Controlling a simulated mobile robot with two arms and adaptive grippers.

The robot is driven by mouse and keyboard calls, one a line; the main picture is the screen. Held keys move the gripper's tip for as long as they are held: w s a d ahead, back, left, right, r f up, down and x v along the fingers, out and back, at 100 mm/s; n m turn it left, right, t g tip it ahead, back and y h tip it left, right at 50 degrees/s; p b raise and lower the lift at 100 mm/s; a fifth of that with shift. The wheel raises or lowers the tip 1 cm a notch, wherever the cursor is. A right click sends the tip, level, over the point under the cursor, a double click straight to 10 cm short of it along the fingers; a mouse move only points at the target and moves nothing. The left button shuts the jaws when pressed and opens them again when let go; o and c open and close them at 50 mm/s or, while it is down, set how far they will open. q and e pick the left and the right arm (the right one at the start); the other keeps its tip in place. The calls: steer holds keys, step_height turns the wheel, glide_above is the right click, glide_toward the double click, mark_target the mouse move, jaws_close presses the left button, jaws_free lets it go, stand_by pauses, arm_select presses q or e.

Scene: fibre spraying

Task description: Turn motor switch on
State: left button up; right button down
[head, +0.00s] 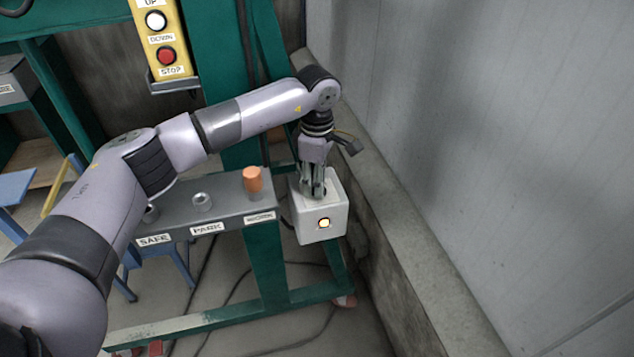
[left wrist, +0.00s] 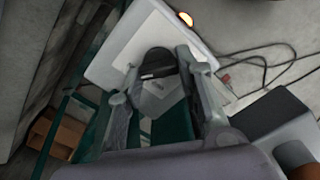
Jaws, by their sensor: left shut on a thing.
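The motor switch box (head: 318,232) is white and hangs at the right end of the green frame, with a lit yellow-white lamp (head: 324,223) on its front. My left gripper (head: 313,194) points down onto the top of the box. In the left wrist view the box (left wrist: 112,48) shows with its orange-lit lamp (left wrist: 186,19). A black switch lever (left wrist: 157,63) lies between the fingers of my left gripper (left wrist: 160,66), which is shut on it. In the head view the fingers hide the lever. My right gripper is not in view.
Left of the box is a grey shelf (head: 228,218) labelled SAFE, PARK and WORK, with an orange peg (head: 253,180) at WORK. A yellow control pendant (head: 160,45) hangs above. A concrete ledge and grey wall (head: 480,120) are close on the right. Cables lie on the floor.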

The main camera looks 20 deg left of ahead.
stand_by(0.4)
arm_select(q)
steer(key=o, duration=1.2)
steer(key=shift+c, duration=0.2)
step_height(320, 180, up, 12)
